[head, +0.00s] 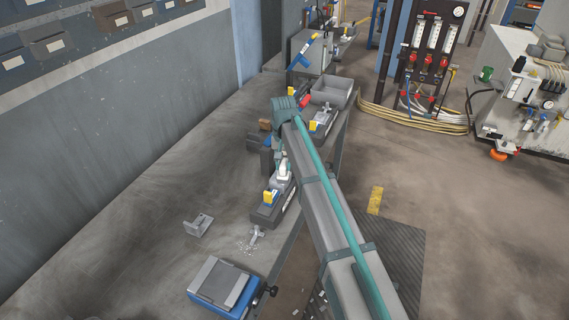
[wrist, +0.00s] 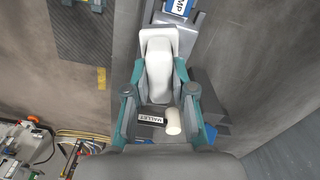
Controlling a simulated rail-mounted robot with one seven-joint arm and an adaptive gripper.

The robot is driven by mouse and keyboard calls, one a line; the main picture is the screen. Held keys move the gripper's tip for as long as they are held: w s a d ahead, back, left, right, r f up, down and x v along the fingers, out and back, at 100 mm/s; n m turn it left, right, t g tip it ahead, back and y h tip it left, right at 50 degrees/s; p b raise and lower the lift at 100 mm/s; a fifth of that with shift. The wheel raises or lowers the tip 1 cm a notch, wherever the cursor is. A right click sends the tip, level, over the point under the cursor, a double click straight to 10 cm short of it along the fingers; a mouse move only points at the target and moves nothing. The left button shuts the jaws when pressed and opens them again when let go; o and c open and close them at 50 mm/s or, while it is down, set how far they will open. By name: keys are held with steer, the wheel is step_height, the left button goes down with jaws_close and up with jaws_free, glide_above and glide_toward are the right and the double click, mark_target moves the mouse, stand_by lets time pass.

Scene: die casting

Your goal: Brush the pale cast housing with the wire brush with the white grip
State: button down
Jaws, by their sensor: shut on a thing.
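My gripper (wrist: 160,66) is shut on a white, rounded grip (wrist: 159,72), seen between its two teal fingers in the wrist view. I take this as the wire brush's white grip; no bristles show. In the head view the white grip (head: 284,172) shows over a dark tool holder on the bench, and my arm hides part of the gripper. I cannot tell whether the brush still touches its holder. A light grey angled casting (head: 198,226) lies on the bench to the left. A small pale piece (head: 256,236) lies among white crumbs. I cannot tell which is the housing.
A mallet label (wrist: 150,117) and a white cylinder (wrist: 173,122) lie below the grip. A blue fixture with a grey top plate (head: 222,283) stands at the near bench end. A grey bin (head: 333,91) stands farther back.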

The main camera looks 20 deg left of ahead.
steer(key=a, duration=0.3)
steer(key=shift+w+a, duration=0.25)
steer(key=shift+d+f+b, duration=0.1)
steer(key=shift+b, duration=0.35)
steer(key=shift+w+d+p, duration=0.2)
steer(key=shift+d+p, duration=0.1)
steer(key=shift+d, duration=0.75)
steer(key=shift+s+d, duration=0.25)
steer(key=shift+d, duration=0.8)
steer(key=shift+w+a+p, duration=0.2)
steer(key=shift+p, duration=0.15)
steer(key=a, duration=0.3)
steer(key=shift+w+a, duration=0.15)
steer(key=shift+a+r, duration=0.25)
step_height(320, 180, up, 8)
steer(key=p, duration=0.4)
steer(key=shift+f, duration=0.15)
